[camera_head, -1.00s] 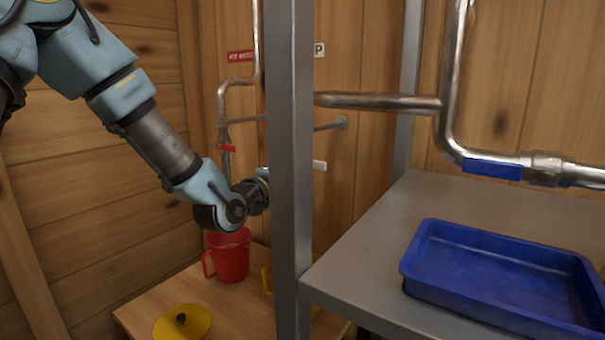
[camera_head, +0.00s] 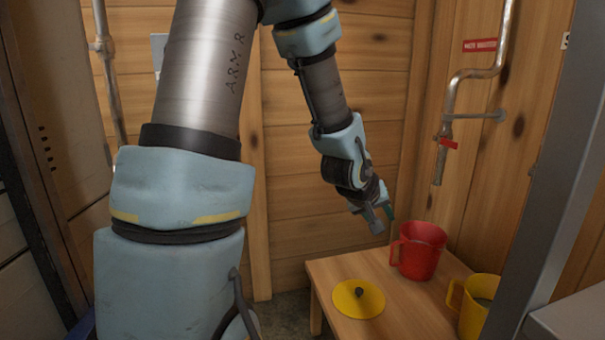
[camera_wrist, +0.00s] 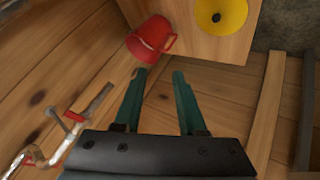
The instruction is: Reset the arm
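My gripper (camera_head: 388,222) is in the air just left of the red jug, above the back of the wooden table, pointing down. In the wrist view my gripper (camera_wrist: 160,75) shows two green fingers spread apart with nothing between them. My arm is bent, with its thick upper part filling the left middle of the head view.
A red jug (camera_head: 420,252) stands on the wooden table (camera_head: 400,315); it also shows in the wrist view (camera_wrist: 152,38). A yellow lid (camera_head: 358,299) with a dark knob lies nearby. A yellow jug (camera_head: 478,305) stands at right. A grey metal post (camera_head: 570,170) rises beside it. Pipes run along the wall.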

